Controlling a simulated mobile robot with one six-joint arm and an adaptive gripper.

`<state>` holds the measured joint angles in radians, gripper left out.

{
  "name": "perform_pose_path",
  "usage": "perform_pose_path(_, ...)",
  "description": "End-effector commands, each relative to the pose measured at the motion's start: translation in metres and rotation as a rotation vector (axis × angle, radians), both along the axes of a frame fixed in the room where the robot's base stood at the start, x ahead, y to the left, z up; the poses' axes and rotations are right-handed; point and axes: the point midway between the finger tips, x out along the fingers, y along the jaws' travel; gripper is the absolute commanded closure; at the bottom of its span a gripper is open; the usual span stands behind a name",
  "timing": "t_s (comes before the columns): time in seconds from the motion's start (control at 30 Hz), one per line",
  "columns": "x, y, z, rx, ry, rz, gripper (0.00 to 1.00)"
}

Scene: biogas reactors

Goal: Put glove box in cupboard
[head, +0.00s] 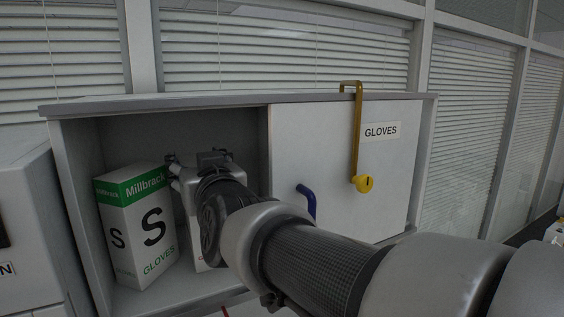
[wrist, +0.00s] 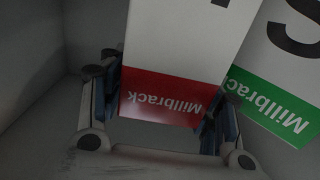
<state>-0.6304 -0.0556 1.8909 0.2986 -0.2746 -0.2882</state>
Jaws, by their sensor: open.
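A white Millbrack glove box with a red band (wrist: 168,98) stands in the cupboard's open left bay; in the head view only a strip of it (head: 197,254) shows behind my arm. My gripper (wrist: 165,112) is open, with one finger on each side of this box at its red-banded end. I cannot tell whether the fingers touch it. In the head view my gripper (head: 194,170) is inside the bay. The cupboard (head: 232,101) is grey-white, with its left half open and a white panel labelled GLOVES (head: 335,140) over its right half.
A green-banded Millbrack box (head: 136,230), marked S, stands close beside the red-banded one, on its left in the head view. A yellow hooked bar (head: 357,130) hangs over the cupboard's top edge. A blue handle (head: 307,199) sticks out from the panel. Blinds line the wall behind.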

Motion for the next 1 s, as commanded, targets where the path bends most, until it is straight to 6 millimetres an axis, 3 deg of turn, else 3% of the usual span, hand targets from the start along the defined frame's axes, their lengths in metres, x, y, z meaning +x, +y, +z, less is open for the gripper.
perform_pose_path(0.17, 0.0, 0.0, 0.006, 0.0, 0.0, 0.0, 0.42)
perform_pose_path(0.6, -0.076, -0.047, 0.005, 0.002, -0.002, 0.001, 0.42)
perform_pose_path(0.83, -0.099, -0.061, 0.004, 0.0, 0.0, 0.001, 0.42)
perform_pose_path(0.93, -0.102, -0.072, -0.007, -0.019, 0.031, -0.003, 0.42)
perform_pose_path(1.0, -0.104, -0.088, -0.028, -0.053, 0.091, -0.01, 0.42)
